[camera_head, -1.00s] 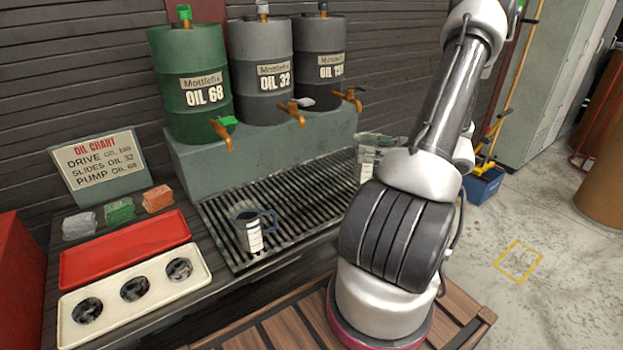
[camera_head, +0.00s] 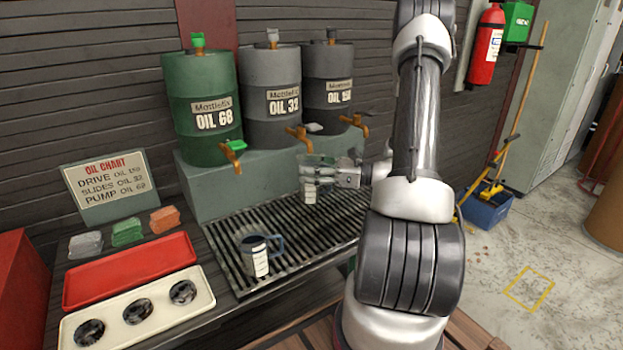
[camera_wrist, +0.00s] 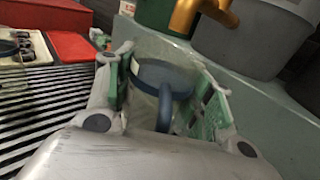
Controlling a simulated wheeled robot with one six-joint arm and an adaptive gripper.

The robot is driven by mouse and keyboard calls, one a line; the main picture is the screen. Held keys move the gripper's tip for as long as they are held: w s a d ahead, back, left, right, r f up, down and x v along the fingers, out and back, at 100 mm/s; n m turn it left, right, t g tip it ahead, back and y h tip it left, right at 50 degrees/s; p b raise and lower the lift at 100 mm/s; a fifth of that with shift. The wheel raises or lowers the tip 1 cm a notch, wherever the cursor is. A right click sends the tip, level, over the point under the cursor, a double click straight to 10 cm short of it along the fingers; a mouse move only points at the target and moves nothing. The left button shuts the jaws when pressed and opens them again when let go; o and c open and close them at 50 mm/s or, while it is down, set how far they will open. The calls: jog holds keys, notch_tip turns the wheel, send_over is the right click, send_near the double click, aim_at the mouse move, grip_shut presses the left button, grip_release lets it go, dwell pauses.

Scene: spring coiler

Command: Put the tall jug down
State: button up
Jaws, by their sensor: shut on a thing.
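My gripper (camera_head: 322,178) is shut on a clear jug (camera_head: 309,190) with a white label, likely the tall jug. In the wrist view, the jug's blue-grey rim and handle (camera_wrist: 165,100) show between the green finger pads of my gripper (camera_wrist: 168,85). The jug looks upright, in front of the grey-green block and below the middle drum's tap. I cannot tell whether its base touches the slatted grate (camera_head: 222,232). A second jug (camera_head: 257,262), with a blue-grey handle and white label, stands on the front part of the grate, apart from my gripper.
Three drums, OIL 68 (camera_head: 203,105), OIL 32 (camera_head: 271,80) and a dark one (camera_head: 327,75), stand on the block (camera_head: 205,190) with taps overhanging the grate. Grate between the jugs is clear.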

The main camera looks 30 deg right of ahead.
jog(key=shift+f, duration=1.45)
jog(key=shift+f, duration=0.1)
jog(key=o, duration=1.5)
jog(key=shift+o, duration=0.2)
